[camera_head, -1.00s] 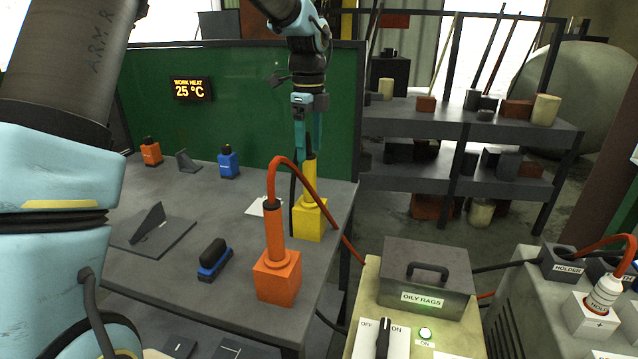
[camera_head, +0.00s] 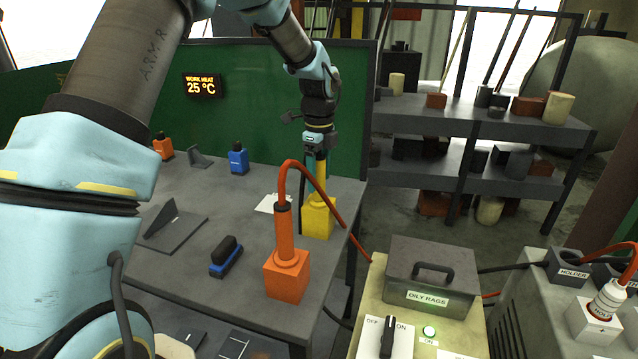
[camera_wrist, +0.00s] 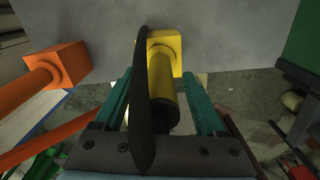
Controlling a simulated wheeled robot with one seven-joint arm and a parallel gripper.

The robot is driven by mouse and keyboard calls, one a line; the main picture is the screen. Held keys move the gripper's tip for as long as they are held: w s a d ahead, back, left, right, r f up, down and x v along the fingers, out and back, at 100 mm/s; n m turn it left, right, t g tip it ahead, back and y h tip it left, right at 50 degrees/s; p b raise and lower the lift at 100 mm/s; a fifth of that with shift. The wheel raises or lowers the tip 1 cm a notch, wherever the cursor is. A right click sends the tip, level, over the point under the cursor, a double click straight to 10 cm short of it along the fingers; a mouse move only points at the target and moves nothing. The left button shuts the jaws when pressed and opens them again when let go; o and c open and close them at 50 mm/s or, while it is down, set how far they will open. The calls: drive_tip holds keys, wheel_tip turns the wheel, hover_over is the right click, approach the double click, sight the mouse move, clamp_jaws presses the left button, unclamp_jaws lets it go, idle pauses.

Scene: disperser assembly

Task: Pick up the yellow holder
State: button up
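The yellow holder (camera_head: 317,218) stands upright on the table near its right edge, a square block with a cylindrical handle on top. My gripper (camera_head: 316,165) points down over it, with its teal fingers beside the handle. In the wrist view, my gripper (camera_wrist: 157,73) has one finger on each side of the yellow holder's handle (camera_wrist: 161,88), with gaps showing between, so it looks open. A black cable or strip crosses in front of the handle's left side there and hides part of it.
An orange holder (camera_head: 287,275) with a red cable stands close in front. A green screen (camera_head: 270,110) stands behind. An oily rags box (camera_head: 432,275) is at right.

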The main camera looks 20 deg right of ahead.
clamp_jaws()
idle(0.3)
drive_tip(key=shift+r, duration=0.1)
